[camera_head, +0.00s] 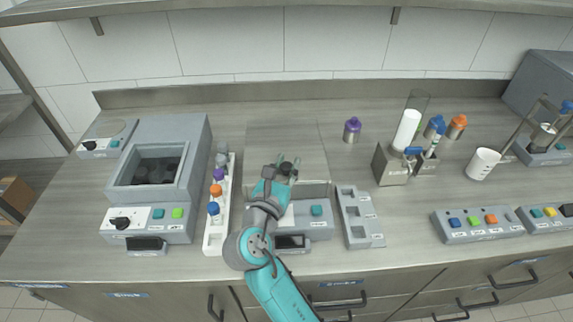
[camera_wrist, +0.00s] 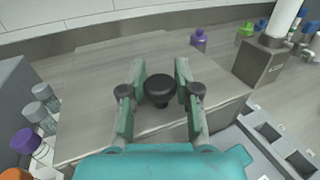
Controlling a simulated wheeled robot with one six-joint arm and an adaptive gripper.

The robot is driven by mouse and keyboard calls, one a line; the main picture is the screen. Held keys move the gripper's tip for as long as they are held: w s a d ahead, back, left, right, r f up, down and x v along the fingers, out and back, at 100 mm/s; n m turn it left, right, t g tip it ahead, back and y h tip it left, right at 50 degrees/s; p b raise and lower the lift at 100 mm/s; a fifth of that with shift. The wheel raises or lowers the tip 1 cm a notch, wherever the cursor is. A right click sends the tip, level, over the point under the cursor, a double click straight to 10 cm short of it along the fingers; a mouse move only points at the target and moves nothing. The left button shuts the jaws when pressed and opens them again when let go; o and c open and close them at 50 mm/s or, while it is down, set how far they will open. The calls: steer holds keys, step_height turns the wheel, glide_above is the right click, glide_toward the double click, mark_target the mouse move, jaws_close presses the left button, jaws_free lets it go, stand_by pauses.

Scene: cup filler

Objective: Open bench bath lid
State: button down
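The bench bath (camera_head: 322,222) is the grey box at the front centre, with a teal button and a small display on its front. Its thin, see-through grey lid (camera_head: 312,140) shows behind and above the front panel; I cannot tell its exact tilt. The lid also fills the middle of the wrist view (camera_wrist: 90,85). A round black knob (camera_wrist: 160,86) stands on it. My gripper (camera_wrist: 160,66) has one finger on each side of the knob, with narrow gaps showing. In the head view my gripper (camera_head: 288,161) and arm hide the bath's left part.
A white rack (camera_head: 216,238) with capped bottles and a grey heater (camera_head: 190,165) stand close on the left. A grey slotted holder (camera_head: 350,215) is close on the right. A purple-capped bottle (camera_head: 352,131) stands behind. A metal dispenser (camera_head: 393,167) and white cup (camera_head: 482,163) are farther right.

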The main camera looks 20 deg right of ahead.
mark_target(285, 155)
steer(key=shift+w, duration=0.1)
steer(key=w, duration=0.1)
steer(key=w+d, duration=0.1)
steer(key=w, duration=0.1)
steer(key=shift+w+d, duration=0.1)
steer(key=shift+w, duration=0.05)
steer(key=c, duration=0.9)
jaws_free()
steer(key=shift+o, duration=0.2)
steer(key=v, duration=1.2)
